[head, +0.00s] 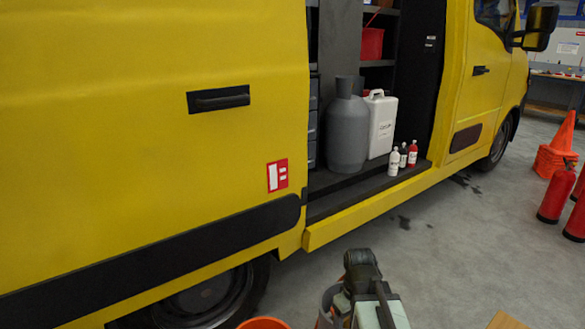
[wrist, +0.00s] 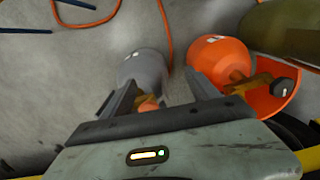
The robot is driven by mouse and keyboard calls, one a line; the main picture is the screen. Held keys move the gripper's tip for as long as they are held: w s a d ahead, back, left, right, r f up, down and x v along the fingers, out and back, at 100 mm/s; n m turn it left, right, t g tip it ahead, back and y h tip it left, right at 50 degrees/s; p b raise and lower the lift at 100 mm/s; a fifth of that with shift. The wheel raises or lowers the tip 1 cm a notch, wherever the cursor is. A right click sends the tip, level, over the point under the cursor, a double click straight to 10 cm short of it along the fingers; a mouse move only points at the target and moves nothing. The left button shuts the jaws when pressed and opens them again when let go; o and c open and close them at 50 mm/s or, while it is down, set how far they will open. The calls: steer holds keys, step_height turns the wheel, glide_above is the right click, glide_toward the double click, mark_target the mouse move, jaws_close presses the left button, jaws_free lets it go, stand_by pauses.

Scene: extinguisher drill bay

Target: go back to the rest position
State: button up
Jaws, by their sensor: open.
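My gripper (wrist: 165,88) is open in the wrist view, its two dark fingers spread apart. A grey rounded cylinder (wrist: 146,68) lies beyond the left finger and the gap. An orange cylinder (wrist: 218,58) with a brass-coloured fitting is beyond the right finger. A small orange-brown piece (wrist: 148,104) shows between the fingers near the palm; I cannot tell whether it touches them. In the head view my arm reaches in at the bottom middle, and the fingers cannot be made out there.
A yellow van (head: 130,110) fills the left and middle, its side opening holding a grey cylinder (head: 347,130), white canister (head: 381,125) and small bottles (head: 403,158). Red extinguishers (head: 556,192) and orange cones (head: 555,155) stand right. Orange hose (wrist: 165,28) lies on the floor.

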step_height(320, 180, up, 30)
steer(key=s+m+p, duration=0.2)
steer(key=m+p, duration=0.4)
steer(key=p, duration=2.3)
steer(key=shift+f+p, duration=0.15)
steer(key=shift+p, duration=0.2)
